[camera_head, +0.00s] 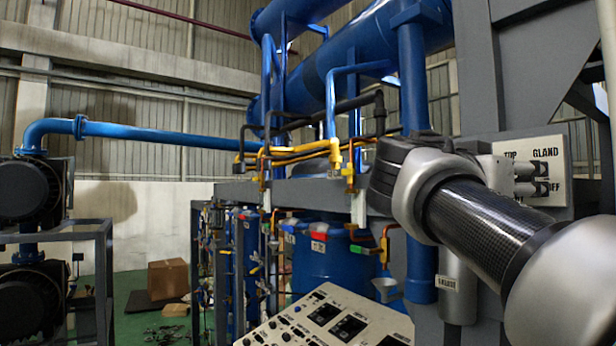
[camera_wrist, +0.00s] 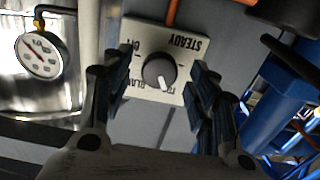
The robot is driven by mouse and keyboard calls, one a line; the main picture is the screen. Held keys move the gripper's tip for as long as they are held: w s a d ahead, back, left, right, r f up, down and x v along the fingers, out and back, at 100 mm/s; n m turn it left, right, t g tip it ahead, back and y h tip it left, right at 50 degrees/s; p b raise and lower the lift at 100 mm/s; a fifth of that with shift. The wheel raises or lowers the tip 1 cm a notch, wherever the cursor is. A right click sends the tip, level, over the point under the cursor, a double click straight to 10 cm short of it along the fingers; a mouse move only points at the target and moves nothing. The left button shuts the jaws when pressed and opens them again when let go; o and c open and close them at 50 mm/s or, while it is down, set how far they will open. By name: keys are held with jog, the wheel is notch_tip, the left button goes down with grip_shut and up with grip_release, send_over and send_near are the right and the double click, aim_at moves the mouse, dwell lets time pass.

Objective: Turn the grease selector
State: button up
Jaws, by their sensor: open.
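The selector is a round dark grey knob (camera_wrist: 159,73) with a white pointer mark, on a pale square plate (camera_wrist: 146,34) in the wrist view. The plate's lettering appears upside down; STEADY is legible, and the lower words are partly hidden. My gripper (camera_wrist: 161,66) is open, with one finger on each side of the knob and visible gaps between. I cannot tell how deep the fingertips reach. In the head view, my gripper (camera_head: 509,177) is in front of a pale panel (camera_head: 552,147) lettered GLAND and OFF; the knob cannot be made out there.
In the wrist view, a round pressure gauge (camera_wrist: 41,56) is at left and blue piping (camera_wrist: 283,98) at right. In the head view, a grey cylinder (camera_head: 457,297) hangs below my arm, and a sloped control console (camera_head: 315,322) stands at bottom centre.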

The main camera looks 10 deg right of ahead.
jog(key=shift+x, duration=0.85)
jog(key=c, duration=1.1)
jog(key=shift+o, duration=0.2)
jog(key=shift+n, duration=0.4)
jog(key=n, duration=1.1)
jog(key=shift+s+r, duration=0.1)
